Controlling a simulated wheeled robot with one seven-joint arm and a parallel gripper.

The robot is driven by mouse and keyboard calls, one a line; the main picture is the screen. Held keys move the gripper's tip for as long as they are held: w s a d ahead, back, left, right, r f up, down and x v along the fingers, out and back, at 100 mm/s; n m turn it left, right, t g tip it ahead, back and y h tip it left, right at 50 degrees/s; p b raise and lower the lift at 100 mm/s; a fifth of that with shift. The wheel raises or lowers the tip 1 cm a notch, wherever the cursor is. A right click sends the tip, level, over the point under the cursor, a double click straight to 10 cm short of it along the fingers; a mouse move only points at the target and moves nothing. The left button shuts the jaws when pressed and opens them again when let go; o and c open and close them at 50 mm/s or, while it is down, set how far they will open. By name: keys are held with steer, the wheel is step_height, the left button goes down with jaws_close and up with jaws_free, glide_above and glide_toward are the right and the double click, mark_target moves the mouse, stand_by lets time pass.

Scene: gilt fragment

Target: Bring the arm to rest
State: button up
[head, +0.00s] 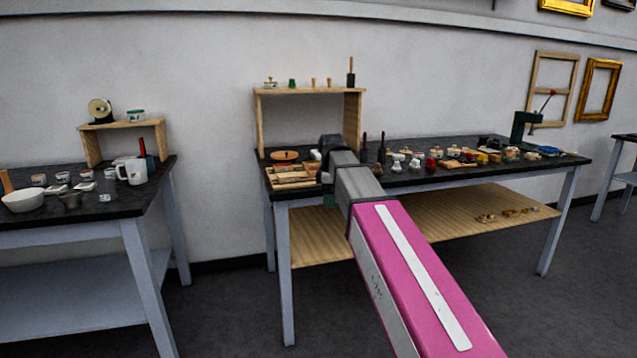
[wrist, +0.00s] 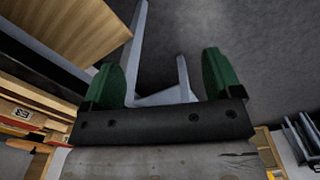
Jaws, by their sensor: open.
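My gripper (wrist: 161,62) shows in the wrist view with its two green fingers wide apart and nothing between them. Behind the gap are dark floor and pale table legs. In the head view my pink and grey arm stretches forward to the left end of the middle table (head: 465,173). A bit of green finger (head: 329,200) shows below the arm's end, at the table's front edge. The rest of the gripper is hidden by the arm there. I cannot tell whether it touches the table.
Wooden trays (head: 291,179) lie close to the left of the arm's end, below a wooden shelf stand (head: 259,125). Small jars and tools crowd the tabletop to the right. A left table (head: 105,208) holds a white bowl (head: 24,200) and a jug (head: 133,171). Floor (head: 225,305) between tables is clear.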

steer(key=s+d+f+m, duration=0.5)
steer(key=s+f, duration=0.1)
steer(key=f, duration=0.5)
steer(key=s+d+f+m, duration=0.5)
steer(key=s+f+m, duration=0.1)
steer(key=f, duration=0.5)
steer(key=s+d+f+m, duration=0.4)
steer(key=s+f+m, duration=0.1)
steer(key=f, duration=0.5)
steer(key=shift+s+d+f, duration=0.4)
steer(key=shift+s, duration=0.3)
